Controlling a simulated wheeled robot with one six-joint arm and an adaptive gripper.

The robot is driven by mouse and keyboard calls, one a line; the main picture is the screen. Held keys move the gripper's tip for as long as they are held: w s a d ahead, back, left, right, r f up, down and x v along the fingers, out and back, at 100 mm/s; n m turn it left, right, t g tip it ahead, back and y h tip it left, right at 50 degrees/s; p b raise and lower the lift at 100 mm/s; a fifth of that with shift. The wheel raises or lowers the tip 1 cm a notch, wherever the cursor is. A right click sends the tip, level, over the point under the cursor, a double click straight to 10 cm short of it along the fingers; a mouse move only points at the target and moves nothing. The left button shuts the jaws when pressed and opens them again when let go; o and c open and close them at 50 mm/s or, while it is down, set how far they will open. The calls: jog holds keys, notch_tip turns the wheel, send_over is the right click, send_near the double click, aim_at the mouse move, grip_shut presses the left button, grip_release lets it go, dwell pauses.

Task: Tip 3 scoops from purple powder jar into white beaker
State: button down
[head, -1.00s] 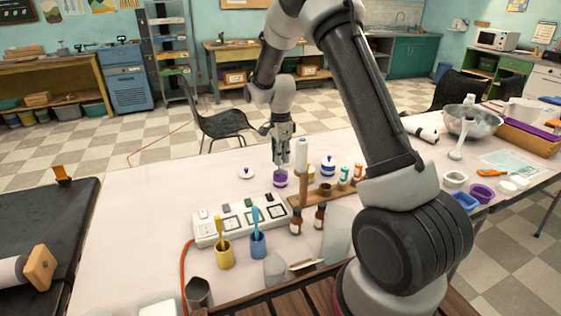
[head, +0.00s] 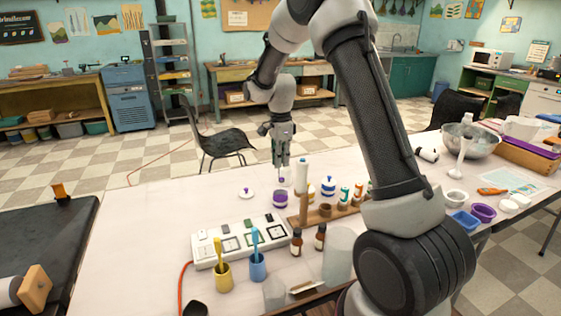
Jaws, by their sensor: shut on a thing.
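The purple powder jar (head: 280,200) stands open on the white table, purple showing at its top. Its likely lid (head: 246,192), white with a purple knob, lies to its left. My gripper (head: 281,163) is above and behind the jar, pointing down. It is shut on a thin tool, probably the scoop (head: 282,180), with a small purple spot at its lower end. The scoop is apart from the jar. A pale vessel (head: 289,173) just behind the scoop may be the white beaker; it is too small to be sure.
The table left of the lid is clear.

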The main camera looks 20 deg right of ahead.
jog(key=w+d+r+n, duration=0.1)
jog(key=w+d+n, duration=0.25)
jog(key=w, duration=0.25)
jog(key=w+d+r+n, duration=0.2)
jog(key=w+d+n, duration=0.15)
jog(key=w, duration=0.35)
jog(key=s+d+f+n+t+y, duration=0.2)
jog(key=s+d+f+t+y, duration=0.4)
jog(key=t+y, duration=0.3)
jog(key=shift+s+f+t+y, duration=0.4)
jog(key=shift+s+f, duration=0.1)
jog(key=shift+f, duration=0.4)
dwell(0.3)
